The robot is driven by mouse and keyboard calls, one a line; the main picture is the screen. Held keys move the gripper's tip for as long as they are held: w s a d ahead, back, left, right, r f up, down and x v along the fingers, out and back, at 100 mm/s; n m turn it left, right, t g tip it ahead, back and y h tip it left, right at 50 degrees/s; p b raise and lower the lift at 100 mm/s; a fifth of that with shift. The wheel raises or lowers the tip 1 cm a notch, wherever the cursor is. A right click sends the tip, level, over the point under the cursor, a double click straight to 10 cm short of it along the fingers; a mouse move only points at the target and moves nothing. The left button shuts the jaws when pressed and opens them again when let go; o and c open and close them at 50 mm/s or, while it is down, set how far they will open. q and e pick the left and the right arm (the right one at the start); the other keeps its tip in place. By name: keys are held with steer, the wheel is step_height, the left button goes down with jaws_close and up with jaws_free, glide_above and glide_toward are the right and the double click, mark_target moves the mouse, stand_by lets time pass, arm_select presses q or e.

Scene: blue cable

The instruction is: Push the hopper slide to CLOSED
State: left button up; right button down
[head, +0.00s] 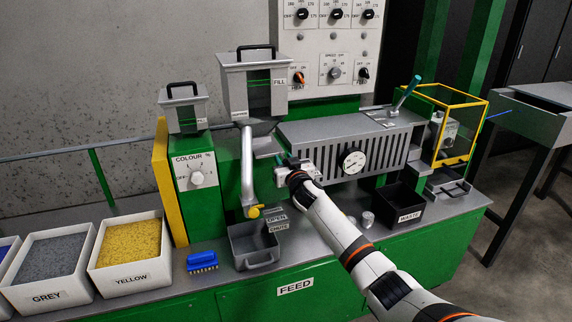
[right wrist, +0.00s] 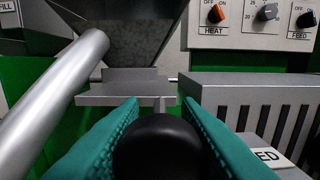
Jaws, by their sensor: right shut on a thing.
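The large grey hopper (head: 232,88) marked FILL stands on the green machine in the head view. Below its throat is the flat grey slide plate (right wrist: 125,88), seen in the right wrist view with a rod leading toward me. My right gripper (head: 288,164) is at the slide; its teal fingers are shut on a round black knob (right wrist: 158,148), one finger on each side. A white label (right wrist: 268,156) ending in "ED" shows to the right of the knob; the rest is hidden. My left gripper is not in view.
The silver chute pipe (head: 247,170) runs down left of the slide to a yellow handle. The slotted grey barrel housing (head: 330,140) with a gauge is close on the right. A grey tray (head: 240,245) and a black WASTE bin (head: 395,205) stand on the bench.

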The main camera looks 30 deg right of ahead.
steer(key=c, duration=1.1)
jaws_free()
steer(key=shift+o, duration=0.2)
steer(key=v, duration=1.2)
